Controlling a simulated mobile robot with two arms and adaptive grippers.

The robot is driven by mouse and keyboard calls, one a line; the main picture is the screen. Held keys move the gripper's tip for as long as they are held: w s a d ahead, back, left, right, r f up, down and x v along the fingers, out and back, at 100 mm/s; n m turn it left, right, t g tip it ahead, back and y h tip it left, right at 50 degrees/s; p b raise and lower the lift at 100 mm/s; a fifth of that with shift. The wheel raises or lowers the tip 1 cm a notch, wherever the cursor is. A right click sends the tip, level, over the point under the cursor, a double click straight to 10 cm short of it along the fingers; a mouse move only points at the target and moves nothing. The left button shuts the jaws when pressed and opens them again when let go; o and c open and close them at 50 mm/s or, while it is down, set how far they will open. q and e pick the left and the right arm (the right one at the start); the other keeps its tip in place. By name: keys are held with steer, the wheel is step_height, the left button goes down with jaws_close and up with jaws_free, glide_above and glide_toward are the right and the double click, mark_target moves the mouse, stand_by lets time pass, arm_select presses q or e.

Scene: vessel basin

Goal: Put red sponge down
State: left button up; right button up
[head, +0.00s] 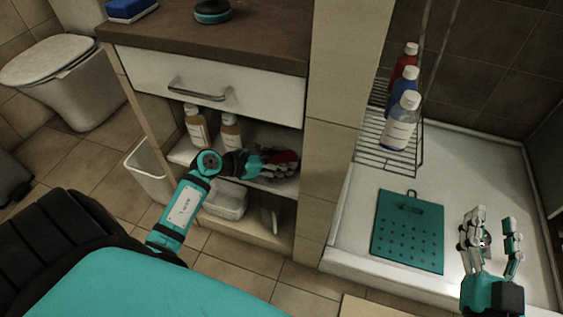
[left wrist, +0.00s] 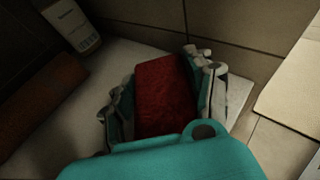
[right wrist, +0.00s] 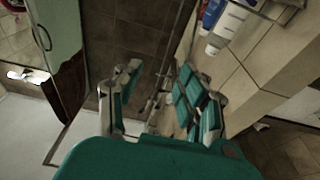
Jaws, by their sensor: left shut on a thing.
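The red sponge (left wrist: 165,95) is between the fingers of my left gripper (left wrist: 165,90) in the left wrist view. In the head view my left gripper (head: 268,164) is at the cabinet's open upper shelf (head: 182,152), with a bit of red sponge (head: 290,158) showing at its fingers. The sponge is over or on the white shelf; I cannot tell whether it touches. My right gripper (head: 492,240) is open and empty above the shower tray, and its spread fingers also show in the right wrist view (right wrist: 160,95).
Bottles (head: 197,128) stand on the shelf left of my left gripper. A drawer with a handle (head: 200,92) is above, and a clear box (head: 228,203) below. A wire rack (head: 388,155) with several bottles and a teal mat (head: 408,235) are in the shower.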

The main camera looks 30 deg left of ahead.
steer(key=shift+r, duration=0.25)
arm_select(q)
steer(key=shift+f, duration=0.1)
steer(key=shift+f, duration=0.15)
steer(key=o, duration=0.7)
steer(key=shift+o, duration=0.2)
arm_select(e)
steer(key=shift+s+r+t, duration=0.1)
steer(key=shift+r+t, duration=0.3)
arm_select(q)
steer(key=shift+r, duration=0.25)
steer(key=p+v, duration=0.2)
steer(key=v, duration=0.9)
steer(key=shift+f, duration=0.1)
steer(key=shift+s+a, duration=0.25)
steer(key=shift+s, duration=0.2)
arm_select(e)
step_height(320, 180, down, 10)
steer(key=s+d+g+h, duration=0.1)
steer(key=g, duration=0.5)
steer(key=shift+d+r+h, duration=0.2)
steer(key=shift+d+h, duration=0.05)
steer(key=shift+h, duration=0.15)
